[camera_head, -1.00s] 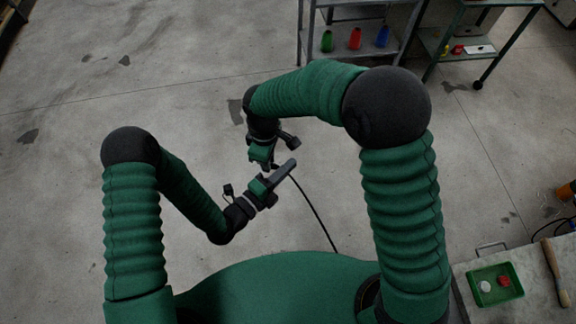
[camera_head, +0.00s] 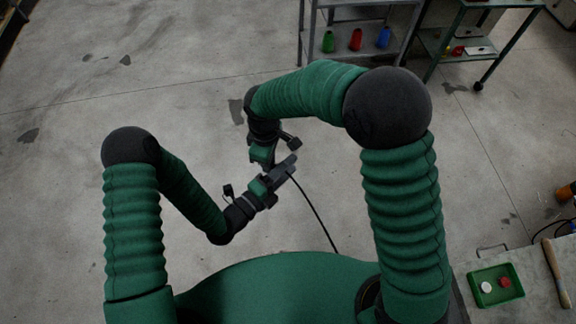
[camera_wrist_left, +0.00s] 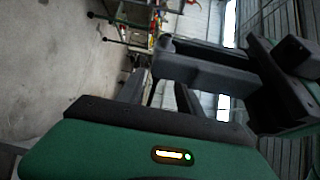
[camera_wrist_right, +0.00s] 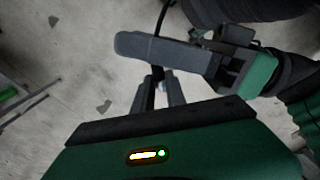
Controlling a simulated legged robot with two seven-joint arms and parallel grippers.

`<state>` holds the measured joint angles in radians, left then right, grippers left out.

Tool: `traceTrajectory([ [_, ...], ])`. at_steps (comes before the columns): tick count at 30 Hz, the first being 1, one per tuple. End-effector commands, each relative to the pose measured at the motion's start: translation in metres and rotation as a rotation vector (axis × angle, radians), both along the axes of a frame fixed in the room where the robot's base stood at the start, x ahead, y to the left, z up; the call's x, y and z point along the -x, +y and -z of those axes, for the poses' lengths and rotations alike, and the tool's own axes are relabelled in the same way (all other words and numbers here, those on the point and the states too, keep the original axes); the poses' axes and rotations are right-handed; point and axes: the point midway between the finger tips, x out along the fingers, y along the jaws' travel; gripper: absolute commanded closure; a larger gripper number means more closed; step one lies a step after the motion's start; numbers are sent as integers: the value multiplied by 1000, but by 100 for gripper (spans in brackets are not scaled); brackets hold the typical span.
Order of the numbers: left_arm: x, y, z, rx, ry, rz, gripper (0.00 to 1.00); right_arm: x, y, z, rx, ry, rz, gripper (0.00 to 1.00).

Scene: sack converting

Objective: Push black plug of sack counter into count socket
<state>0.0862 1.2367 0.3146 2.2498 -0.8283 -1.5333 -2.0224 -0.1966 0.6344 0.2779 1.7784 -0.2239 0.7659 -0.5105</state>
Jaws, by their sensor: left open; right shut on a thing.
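In the head view my left gripper (camera_head: 283,169) and my right gripper (camera_head: 268,161) meet closely in front of my body. My left gripper's fingers (camera_wrist_left: 160,88) are apart in its wrist view, with my right gripper's grey finger part across them. My right gripper's fingers (camera_wrist_right: 161,86) are close together in its wrist view, shut on a small dark piece, apparently the black plug (camera_wrist_right: 157,73). A grey finger of the left gripper crosses just beyond it and hides part. A black cable (camera_head: 315,211) trails from the meeting point. I cannot make out the count socket.
A bench at the lower right holds a green tray (camera_head: 495,286) with a white and a red piece, and a wooden-handled tool (camera_head: 556,272). A grey shelf (camera_head: 346,60) with coloured bottles and a green cart (camera_head: 474,45) stand at the back. Open concrete floor surrounds the grippers.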

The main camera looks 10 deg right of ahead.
Motion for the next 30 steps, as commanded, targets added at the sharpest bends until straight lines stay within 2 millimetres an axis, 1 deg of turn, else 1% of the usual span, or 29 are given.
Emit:
traceTrajectory([
  [1,2,3,0,-1,1,0,57,-3,1,-2,-4,-10,-1,100],
  [5,13,18,0,-1,3,-1,57,-3,1,-2,-4,-10,-1,100],
  [12,47,62,-2,-1,3,-2,57,-3,1,-2,-5,-10,-1,100],
  [15,59,77,-2,-1,4,-2,57,-3,1,-2,-5,-10,-1,100],
  [18,68,87,-3,0,1,0,57,-4,1,-2,-5,-10,-1,100],
  [22,72,93,-3,1,1,1,57,-3,0,-3,-4,-11,8,100],
  [26,73,94,-4,1,0,1,57,5,-11,-19,-5,-15,105,100],
  [30,73,94,-4,1,0,1,57,23,-33,-49,-5,-17,320,100],
])
